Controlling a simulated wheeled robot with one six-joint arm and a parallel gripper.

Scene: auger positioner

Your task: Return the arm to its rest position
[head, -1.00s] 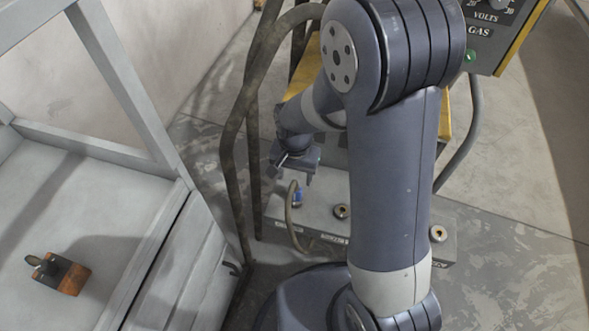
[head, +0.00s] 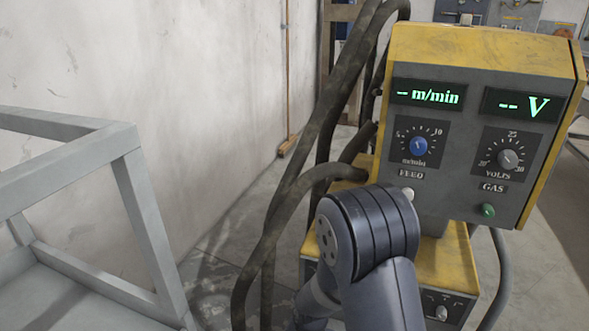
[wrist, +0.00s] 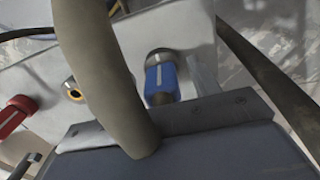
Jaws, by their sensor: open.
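My gripper (wrist: 165,122) shows at the bottom of the wrist view as a dark blue-grey body with a grey metal edge. It is open, and its fingertips are hard to make out. A thick grey-brown cable (wrist: 95,75) passes close in front of it; I cannot tell whether they touch. Just beyond is a blue connector (wrist: 160,80) at a socket on a pale grey panel (wrist: 190,28).
A yellow and grey welding control box (head: 470,60) with lit displays stands right of my arm. Dark hoses (head: 325,120) hang close to its left. A grey metal frame (head: 140,215) stands at left. A red connector (wrist: 17,115) and a brass socket (wrist: 72,88) sit on the panel.

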